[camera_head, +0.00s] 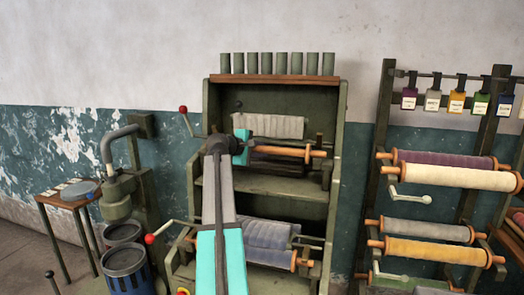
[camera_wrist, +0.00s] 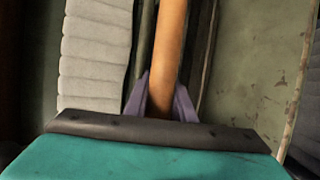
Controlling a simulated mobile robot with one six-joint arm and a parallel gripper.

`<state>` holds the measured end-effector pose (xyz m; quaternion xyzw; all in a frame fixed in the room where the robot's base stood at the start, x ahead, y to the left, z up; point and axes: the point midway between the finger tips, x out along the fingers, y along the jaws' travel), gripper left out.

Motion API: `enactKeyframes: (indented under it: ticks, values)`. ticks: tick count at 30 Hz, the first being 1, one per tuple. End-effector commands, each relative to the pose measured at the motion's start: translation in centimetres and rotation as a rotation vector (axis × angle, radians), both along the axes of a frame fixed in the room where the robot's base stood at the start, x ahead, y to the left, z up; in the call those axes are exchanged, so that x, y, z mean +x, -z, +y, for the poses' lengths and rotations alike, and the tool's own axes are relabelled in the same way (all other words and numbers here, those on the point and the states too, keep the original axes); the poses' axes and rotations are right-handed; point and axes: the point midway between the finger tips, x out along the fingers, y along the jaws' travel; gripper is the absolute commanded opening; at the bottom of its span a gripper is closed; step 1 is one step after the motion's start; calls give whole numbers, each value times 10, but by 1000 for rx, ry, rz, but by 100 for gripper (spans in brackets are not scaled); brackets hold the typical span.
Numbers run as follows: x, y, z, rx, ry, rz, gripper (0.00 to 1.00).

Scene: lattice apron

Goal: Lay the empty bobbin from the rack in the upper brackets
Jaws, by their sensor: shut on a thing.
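The empty bobbin (camera_head: 285,151) is a bare orange-brown wooden rod with a flange near its right end. It lies roughly level across the upper opening of the green machine (camera_head: 338,150), in front of the dark interior. My gripper (camera_head: 247,149) is at its left part; in the wrist view my purple fingers (camera_wrist: 160,100) are closed around the rod, which runs up and away between them. The bobbin's left end is hidden by my gripper and arm. The upper brackets cannot be made out clearly, so I cannot tell whether the bobbin touches them.
A pale grey roll (camera_head: 268,126) sits just behind and above the bobbin. Bluish fabric rolls (camera_head: 265,235) lie lower in the machine. Red-knobbed levers stick out at its left. The rack (camera_head: 384,110) at right holds several wound bobbins (camera_head: 445,160) and hanging colour tags.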

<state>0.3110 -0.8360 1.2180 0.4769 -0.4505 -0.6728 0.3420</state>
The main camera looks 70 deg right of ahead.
Motion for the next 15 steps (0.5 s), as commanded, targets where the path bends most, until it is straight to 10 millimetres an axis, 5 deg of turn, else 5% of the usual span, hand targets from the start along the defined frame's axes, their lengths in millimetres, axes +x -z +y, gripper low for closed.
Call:
enactKeyframes:
  ticks: [1, 2, 5, 15]
  values:
    - [-2, 18, 2, 32, 10, -6, 0]
    - [-2, 18, 2, 32, 10, -6, 26]
    - [-2, 18, 2, 32, 11, -6, 40]
    - [2, 16, 13, 33, 9, -6, 42]
